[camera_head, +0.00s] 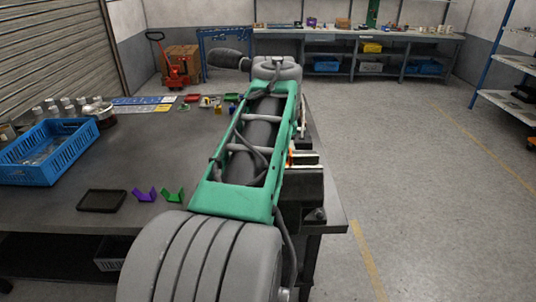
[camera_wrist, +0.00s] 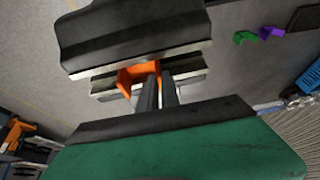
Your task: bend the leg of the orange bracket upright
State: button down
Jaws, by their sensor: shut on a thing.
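The orange bracket (camera_wrist: 139,72) sits between the jaws of a dark vise (camera_wrist: 135,35) in the wrist view. Only a sliver of the bracket (camera_head: 290,158) shows beside my arm in the head view, at the vise (camera_head: 304,190) on the table's right edge. My gripper (camera_wrist: 157,88) reaches the bracket in the wrist view, its two fingers close together and shut on its leg. The exact bend of the leg is hard to tell from this angle. My arm hides the gripper in the head view.
A purple bracket (camera_head: 144,194), a green bracket (camera_head: 173,195) and a black tray (camera_head: 102,200) lie on the grey table (camera_head: 60,218). A blue crate (camera_head: 28,168) stands at the left. Small parts lie farther back. The floor right of the table is clear.

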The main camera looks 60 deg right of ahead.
jog(key=shift+r, duration=0.1)
jog(key=c, duration=1.6)
grip_release()
jog(key=shift+o, duration=0.2)
jog(key=p+v, duration=0.1)
jog(key=v, duration=0.6)
jog(key=shift+r, duration=0.3)
jog(key=shift+s+a, duration=0.1)
